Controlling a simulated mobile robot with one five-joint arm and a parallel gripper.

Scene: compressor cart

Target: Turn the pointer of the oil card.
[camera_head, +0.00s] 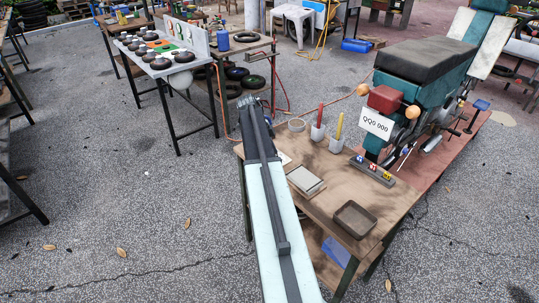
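My arm reaches up from the bottom of the view, pale with a dark strip, over the left side of a wooden workbench (325,200). My gripper (254,104) is the dark end of the arm, near the far left corner of the bench. Its fingers are too small and dark to tell apart, and I see nothing clearly held in it. I cannot make out an oil card or its pointer for certain. A small pale piece (284,158) shows beside my arm on the bench, partly hidden by it.
The bench bears a grey flat box (306,181), a dark tray (355,219), cups with a red stick (319,118) and a yellow stick (339,127). A teal motorbike (425,75) stands right. A table with black discs (160,62) stands back left. Floor at left is open.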

